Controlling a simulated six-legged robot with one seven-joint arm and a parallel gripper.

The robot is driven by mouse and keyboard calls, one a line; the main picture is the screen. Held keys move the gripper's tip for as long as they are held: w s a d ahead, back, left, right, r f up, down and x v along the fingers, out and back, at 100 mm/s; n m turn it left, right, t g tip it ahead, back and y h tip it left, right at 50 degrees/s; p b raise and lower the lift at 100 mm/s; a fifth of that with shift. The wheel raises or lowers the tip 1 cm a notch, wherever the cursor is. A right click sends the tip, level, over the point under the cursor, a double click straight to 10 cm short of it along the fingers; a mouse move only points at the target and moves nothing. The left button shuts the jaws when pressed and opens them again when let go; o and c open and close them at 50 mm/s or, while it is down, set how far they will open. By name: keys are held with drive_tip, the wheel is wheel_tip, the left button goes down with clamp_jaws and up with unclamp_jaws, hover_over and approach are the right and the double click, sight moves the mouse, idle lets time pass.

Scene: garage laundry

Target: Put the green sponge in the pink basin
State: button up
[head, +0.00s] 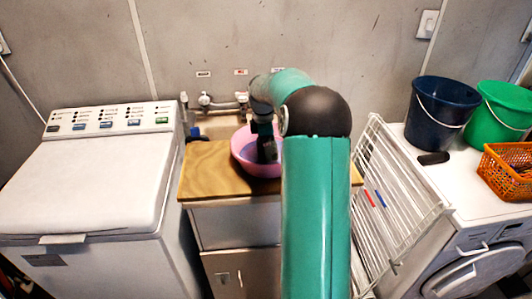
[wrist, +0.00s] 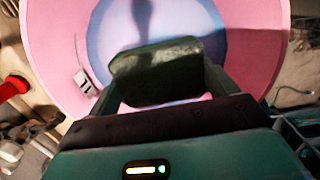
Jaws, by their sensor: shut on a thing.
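The pink basin (head: 243,158) stands on the wooden counter top in the head view, partly hidden behind my arm. In the wrist view the basin (wrist: 62,40) fills the upper picture, with a bluish round floor. My gripper (wrist: 158,82) is shut on the dark green sponge (wrist: 157,72), which shows between the two fingers over the basin's inside. In the head view my gripper (head: 266,150) reaches down at the basin, and the sponge is hidden there. I cannot tell whether the sponge touches the basin floor.
The wooden counter (head: 210,168) has clear room left of the basin. A white top-loading washer (head: 90,185) is at left. A folded white drying rack (head: 395,205) leans at right by a front-loader with a dark blue bucket (head: 440,105), green bucket (head: 505,112) and orange basket (head: 508,170). Taps (head: 215,101) are behind.

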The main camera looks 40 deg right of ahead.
drive_tip(key=shift+w+d+f, duration=0.1)
drive_tip(key=shift+w+f, duration=0.05)
drive_tip(key=shift+f, duration=0.15)
drive_tip(key=shift+d+f, duration=0.1)
drive_tip(key=shift+f, duration=1.5)
drive_tip(key=o, duration=1.1)
drive_tip(key=shift+c, duration=0.2)
